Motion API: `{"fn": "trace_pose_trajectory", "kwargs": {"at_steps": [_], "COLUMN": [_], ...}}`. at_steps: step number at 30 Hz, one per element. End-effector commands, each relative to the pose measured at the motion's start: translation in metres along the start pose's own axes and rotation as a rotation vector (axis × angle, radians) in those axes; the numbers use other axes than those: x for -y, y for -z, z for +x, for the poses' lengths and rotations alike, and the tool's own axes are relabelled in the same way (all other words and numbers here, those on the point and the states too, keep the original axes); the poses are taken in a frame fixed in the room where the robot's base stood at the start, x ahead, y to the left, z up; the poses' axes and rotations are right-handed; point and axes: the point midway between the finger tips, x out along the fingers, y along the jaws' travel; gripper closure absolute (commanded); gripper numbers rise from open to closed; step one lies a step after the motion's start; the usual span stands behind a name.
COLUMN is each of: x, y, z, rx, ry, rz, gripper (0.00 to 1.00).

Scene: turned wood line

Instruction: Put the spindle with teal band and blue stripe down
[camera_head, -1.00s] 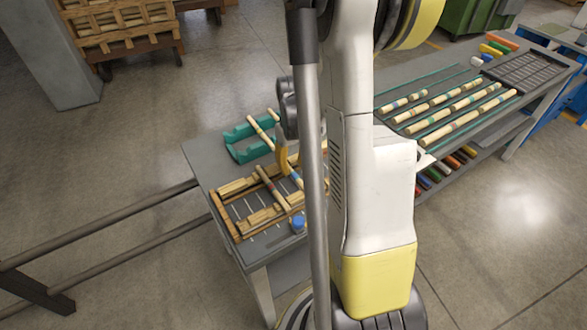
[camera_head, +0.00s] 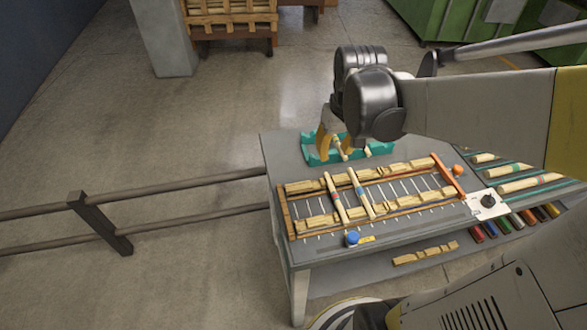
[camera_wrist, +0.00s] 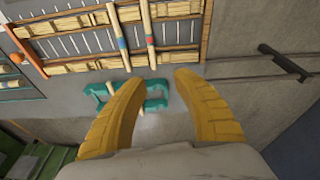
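The spindle with the blue stripe (camera_head: 364,201) lies across the wooden slatted frame (camera_head: 290,216) on the grey table. A teal band is too small to make out surely. It also shows in the wrist view (camera_wrist: 119,32), resting across the rails and apart from my fingers. A second spindle (camera_head: 338,204), with a red mark, lies parallel to it on its left. My gripper (camera_head: 331,146) is over the teal cradle behind the frame. In the wrist view my gripper (camera_wrist: 160,77) has its two yellow fingers spread, with nothing held between them.
The teal cradle (camera_head: 311,158) stands at the table's back, with short pale spindle parts showing at it. A blue knob (camera_head: 352,238) sits at the front edge. More spindles (camera_head: 531,184) lie to the right. A rail (camera_head: 150,206) runs off to the left.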

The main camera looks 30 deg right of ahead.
Motion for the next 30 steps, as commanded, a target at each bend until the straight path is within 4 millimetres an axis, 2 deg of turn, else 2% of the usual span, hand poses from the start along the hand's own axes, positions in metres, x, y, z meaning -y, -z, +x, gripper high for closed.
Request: {"fn": "trace_pose_trajectory", "kwargs": {"at_steps": [1, 6, 9, 12, 16, 25, 30], "x": [0.024, 0.084, 0.107, 0.122, 0.131, 0.132, 0.133], "y": [-0.009, -0.034, -0.049, -0.059, -0.065, -0.066, -0.072], "z": [-0.014, -0.049, -0.059, -0.065, -0.068, -0.068, -0.043], "rx": [-0.047, -0.219, -0.296, -0.349, -0.381, -0.386, -0.385], "ry": [0.004, 0.038, 0.066, 0.090, 0.106, 0.108, 0.108], "rz": [-0.027, -0.078, -0.097, -0.109, -0.115, -0.115, -0.115], "gripper": [0.66, 0.66, 0.66, 0.66, 0.66, 0.66, 0.66]}}
